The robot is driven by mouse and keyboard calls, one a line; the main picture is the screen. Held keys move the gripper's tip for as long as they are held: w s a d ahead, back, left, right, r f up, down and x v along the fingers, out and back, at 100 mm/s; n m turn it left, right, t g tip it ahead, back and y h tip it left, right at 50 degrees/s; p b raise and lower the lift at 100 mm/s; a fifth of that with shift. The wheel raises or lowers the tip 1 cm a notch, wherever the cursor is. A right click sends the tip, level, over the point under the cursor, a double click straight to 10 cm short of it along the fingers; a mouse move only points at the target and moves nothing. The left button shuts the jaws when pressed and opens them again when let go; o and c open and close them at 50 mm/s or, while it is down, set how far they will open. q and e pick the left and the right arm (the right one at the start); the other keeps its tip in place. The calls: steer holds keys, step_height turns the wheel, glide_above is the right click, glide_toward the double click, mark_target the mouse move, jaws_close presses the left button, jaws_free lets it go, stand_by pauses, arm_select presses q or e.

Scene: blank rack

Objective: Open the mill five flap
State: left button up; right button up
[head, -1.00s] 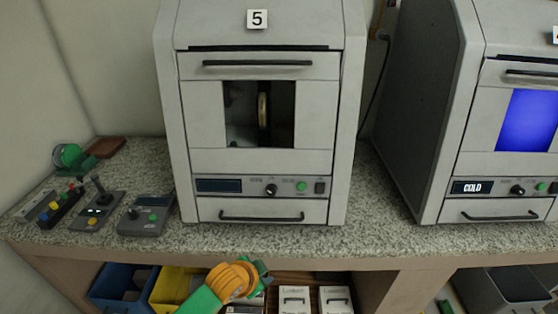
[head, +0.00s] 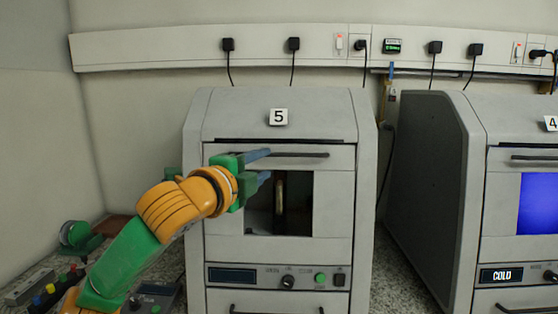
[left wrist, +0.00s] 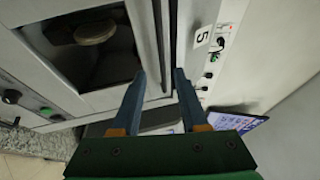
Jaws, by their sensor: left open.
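Mill five is the grey cabinet (head: 278,98) with the "5" label (head: 278,117). Its front flap (head: 334,200) has a dark window and a dark horizontal bar handle (head: 305,155) along the top. The flap looks shut. My left gripper (head: 268,163) is open in front of the flap's upper left, its blue fingers one above the other at about handle height. The upper finger hides the handle's left part. In the left wrist view the open fingers (left wrist: 161,72) point along the dark bar region of the front; I cannot tell whether they touch the handle.
Control boxes (head: 50,290) lie on the speckled counter at the left. A socket rail (head: 180,50) with plugs and cords runs along the back wall.

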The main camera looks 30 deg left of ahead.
mark_target(279, 155)
arm_select(q)
steer(key=w+p, duration=0.1)
steer(key=w, duration=0.3)
steer(key=w+a+p, duration=0.1)
steer(key=w, duration=0.2)
steer(key=shift+w+p, duration=0.1)
steer(key=shift+p, duration=0.25)
jaws_close()
stand_by(0.9)
